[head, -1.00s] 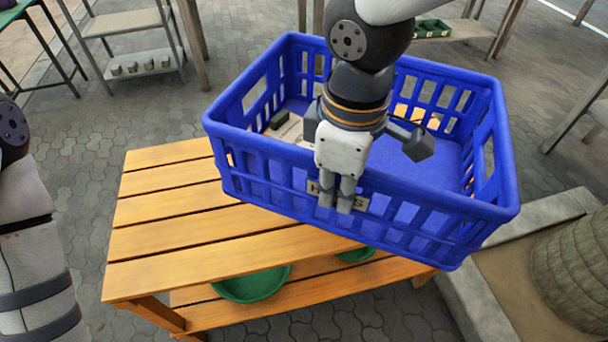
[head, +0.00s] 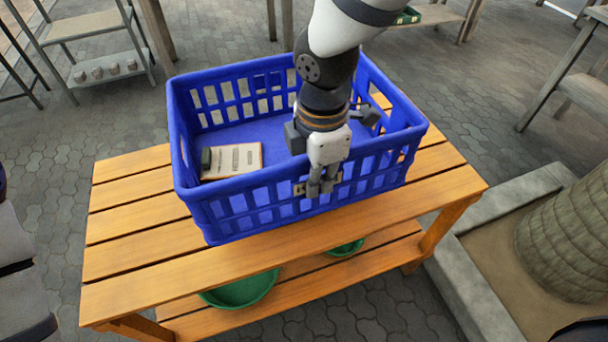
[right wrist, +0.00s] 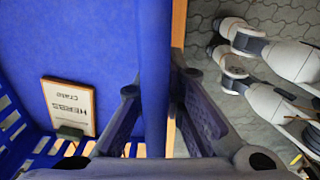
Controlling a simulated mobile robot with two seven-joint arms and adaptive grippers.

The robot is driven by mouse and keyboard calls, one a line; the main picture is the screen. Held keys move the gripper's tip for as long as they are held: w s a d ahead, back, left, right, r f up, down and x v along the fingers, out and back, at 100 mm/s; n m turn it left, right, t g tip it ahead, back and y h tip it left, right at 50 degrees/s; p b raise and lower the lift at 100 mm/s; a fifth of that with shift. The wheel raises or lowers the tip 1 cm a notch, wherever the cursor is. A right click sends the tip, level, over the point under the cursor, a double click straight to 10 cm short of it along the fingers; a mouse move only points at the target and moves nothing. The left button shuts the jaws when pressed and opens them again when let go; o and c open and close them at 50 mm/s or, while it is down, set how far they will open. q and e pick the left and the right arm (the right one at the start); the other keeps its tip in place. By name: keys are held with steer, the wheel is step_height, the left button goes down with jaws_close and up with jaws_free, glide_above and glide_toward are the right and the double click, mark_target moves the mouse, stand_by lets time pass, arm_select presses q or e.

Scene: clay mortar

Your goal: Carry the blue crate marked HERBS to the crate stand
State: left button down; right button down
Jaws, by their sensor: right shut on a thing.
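The blue crate (head: 300,205) is over the top of a slatted wooden stand (head: 130,235). It looks roughly level; I cannot tell whether its base touches the slats. A card (head: 232,160) lies inside it at the left, and in the right wrist view this card (right wrist: 68,105) reads HERBS Crate. My right gripper (head: 322,185) is shut on the crate's near wall, its fingers covering most of a small label there. The right wrist view shows the fingers on both sides of the blue wall (right wrist: 155,60). My left gripper is out of view.
Green bowls (head: 240,290) sit on the stand's lower shelf. A stone-edged planter (head: 490,290) with a thick trunk (head: 565,245) is close on the right. A shelf rack (head: 105,70) stands at the back left. Bare slats show left of the crate.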

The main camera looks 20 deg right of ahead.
steer(key=w+f, duration=0.1)
steer(key=w+d+f, duration=0.1)
steer(key=f, duration=0.1)
steer(key=shift+w+d, duration=0.1)
steer(key=shift+w, duration=0.2)
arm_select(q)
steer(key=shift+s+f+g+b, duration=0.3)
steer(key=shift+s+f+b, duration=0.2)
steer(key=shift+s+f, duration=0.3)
arm_select(e)
steer(key=shift+w+f, duration=0.1)
steer(key=shift+f, duration=1.6)
steer(key=c, duration=1.7)
jaws_free()
steer(key=shift+d, duration=0.1)
steer(key=shift+f, duration=0.1)
